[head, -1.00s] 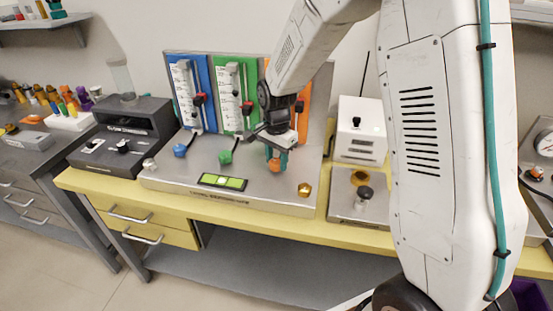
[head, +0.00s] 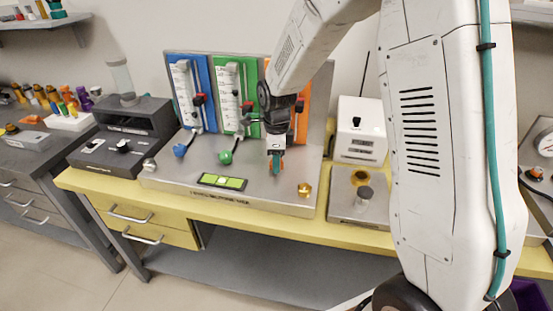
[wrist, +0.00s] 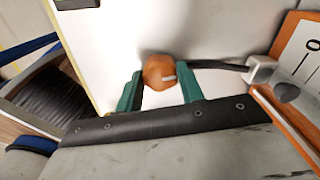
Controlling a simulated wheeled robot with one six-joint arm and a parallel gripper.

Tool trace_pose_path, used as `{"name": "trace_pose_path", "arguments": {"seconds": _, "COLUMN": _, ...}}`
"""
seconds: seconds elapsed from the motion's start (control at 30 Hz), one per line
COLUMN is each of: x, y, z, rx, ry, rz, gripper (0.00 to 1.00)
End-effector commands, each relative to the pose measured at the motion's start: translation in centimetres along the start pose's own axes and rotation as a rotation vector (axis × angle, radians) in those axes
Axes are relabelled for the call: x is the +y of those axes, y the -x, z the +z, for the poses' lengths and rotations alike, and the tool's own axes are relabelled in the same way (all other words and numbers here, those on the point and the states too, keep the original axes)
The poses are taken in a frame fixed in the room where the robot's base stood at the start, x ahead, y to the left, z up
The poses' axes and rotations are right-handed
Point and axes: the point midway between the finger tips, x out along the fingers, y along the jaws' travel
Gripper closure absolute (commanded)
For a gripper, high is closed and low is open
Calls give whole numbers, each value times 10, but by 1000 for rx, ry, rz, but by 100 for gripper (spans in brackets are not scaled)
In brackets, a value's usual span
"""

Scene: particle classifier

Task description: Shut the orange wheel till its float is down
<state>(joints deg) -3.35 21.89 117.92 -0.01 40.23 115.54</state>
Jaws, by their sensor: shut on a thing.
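The orange wheel (wrist: 159,72) sits between the two green fingers of my gripper (wrist: 161,90) in the wrist view, with a small pale mark on its face. My gripper is shut on it. In the head view my gripper (head: 276,162) is low over the metal deck, in front of the orange panel (head: 303,112), and mostly hides the wheel. The orange panel also shows at the right of the wrist view (wrist: 290,125). My arm covers much of this panel in the head view, so its float's height cannot be told clearly.
A blue panel (head: 188,80) and a green panel (head: 249,70) stand left of the orange one. A blue wheel (head: 180,150) and a green wheel (head: 225,157) sit before them. A green display (head: 222,182) and a brass knob (head: 304,189) lie on the near deck.

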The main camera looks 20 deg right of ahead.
Motion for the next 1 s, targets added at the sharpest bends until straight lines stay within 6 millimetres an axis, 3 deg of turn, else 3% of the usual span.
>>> {"name": "trace_pose_path", "arguments": {"seconds": 0.3, "x": -1, "y": 1, "z": 1, "rx": -2, "ry": -135, "rz": -3, "gripper": 85}}
{"name": "trace_pose_path", "arguments": {"seconds": 0.87, "x": -1, "y": 1, "z": 1, "rx": -2, "ry": -168, "rz": -4, "gripper": 85}}
{"name": "trace_pose_path", "arguments": {"seconds": 0.9, "x": -1, "y": 1, "z": 1, "rx": -2, "ry": -167, "rz": -4, "gripper": 59}}
{"name": "trace_pose_path", "arguments": {"seconds": 0.97, "x": -1, "y": 1, "z": 1, "rx": -2, "ry": -167, "rz": -4, "gripper": 43}}
{"name": "trace_pose_path", "arguments": {"seconds": 1.0, "x": -1, "y": 1, "z": 1, "rx": -2, "ry": -167, "rz": -3, "gripper": 41}}
